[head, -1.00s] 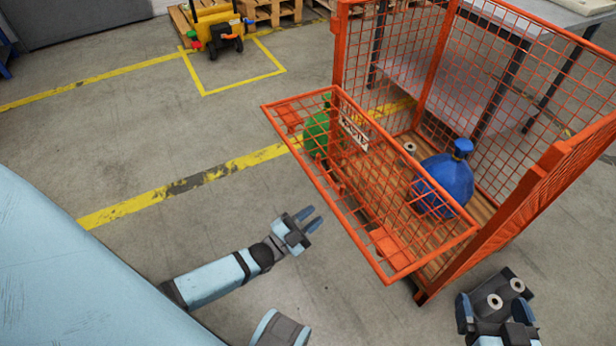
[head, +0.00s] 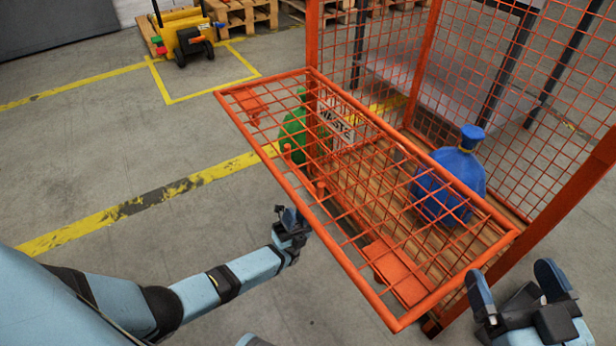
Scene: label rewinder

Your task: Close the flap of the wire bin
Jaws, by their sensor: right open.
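The wire bin (head: 556,228) is an orange mesh cage with a wooden floor. Its flap (head: 398,274), an orange framed mesh panel, is swung down and juts outward from the front opening, roughly level. My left gripper (head: 291,214) is low beside the flap's outer edge. Its fingers are small and partly overlap the flap's frame, so I cannot tell their gap or whether they touch it. My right gripper (head: 516,287) is open and empty, just right of the flap's near corner, in front of the bin.
A blue sack (head: 447,187) and a green sack (head: 297,137) show in and through the bin. A white sign (head: 338,128) hangs at the bin's front. A yellow cart (head: 185,38) and pallets (head: 240,14) stand behind. The floor at left is clear.

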